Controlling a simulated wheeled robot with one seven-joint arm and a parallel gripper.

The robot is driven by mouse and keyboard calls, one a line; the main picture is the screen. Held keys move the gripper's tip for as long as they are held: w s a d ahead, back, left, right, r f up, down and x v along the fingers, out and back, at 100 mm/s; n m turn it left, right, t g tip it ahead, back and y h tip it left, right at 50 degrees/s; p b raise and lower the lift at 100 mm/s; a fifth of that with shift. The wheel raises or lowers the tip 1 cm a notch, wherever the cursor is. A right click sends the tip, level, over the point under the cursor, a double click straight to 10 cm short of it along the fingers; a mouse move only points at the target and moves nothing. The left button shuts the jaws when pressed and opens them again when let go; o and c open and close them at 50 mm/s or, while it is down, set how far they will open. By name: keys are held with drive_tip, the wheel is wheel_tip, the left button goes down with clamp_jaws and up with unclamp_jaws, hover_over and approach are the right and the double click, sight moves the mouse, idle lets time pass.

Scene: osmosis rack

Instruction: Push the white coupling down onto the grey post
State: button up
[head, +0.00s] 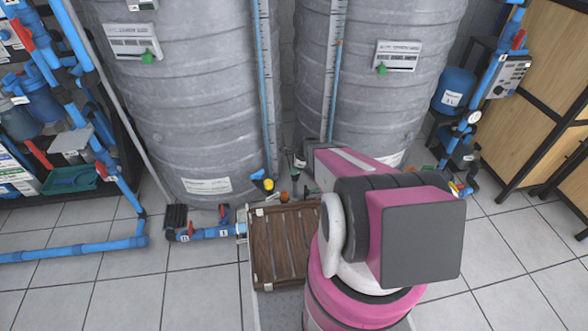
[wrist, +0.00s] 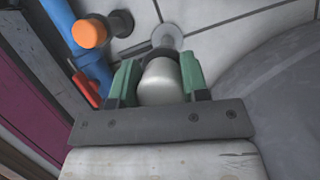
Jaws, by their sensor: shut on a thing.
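In the wrist view my gripper (wrist: 158,76) has green fingers shut on the white coupling (wrist: 160,88), a short smooth pale cylinder between them. Just beyond the coupling's far end is a round grey end (wrist: 168,36), which looks like the grey post, with a dark ring below it. The coupling and the grey end line up closely in this view. I cannot tell whether they touch or how far the coupling sits on the post. In the head view my pink arm hides the gripper and the coupling.
A blue pipe with an orange cap (wrist: 88,33) and an orange-red handle (wrist: 87,90) lie close left of the gripper. Large grey tanks (head: 190,90) stand behind. A brown slatted crate (head: 285,240) is beside my arm. Tiled floor (head: 110,295) is open at left.

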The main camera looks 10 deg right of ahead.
drive_tip(key=shift+f, duration=0.25)
drive_tip(key=o, duration=1)
drive_tip(key=shift+r, duration=0.1)
drive_tip(key=v, duration=1)
drive_tip(key=shift+d+r, duration=0.2)
drive_tip(key=shift+r, duration=0.15)
drive_tip(key=s+a+r+n+h, duration=0.1)
drive_tip(key=s+r+n, duration=0.5)
drive_tip(key=s+r, duration=0.1)
drive_tip(key=s+a+r+n+h, duration=0.1)
drive_tip(key=s+r+n+h, duration=0.1)
drive_tip(key=s+r+n, duration=0.4)
drive_tip(key=s+a+r+n+h, duration=0.1)
drive_tip(key=s+r+n, duration=0.6)
drive_tip(key=r, duration=0.4)
drive_tip(key=shift+s+a+n+g, duration=0.2)
drive_tip(key=shift+s+n+g, duration=0.2)
drive_tip(key=shift+n, duration=0.2)
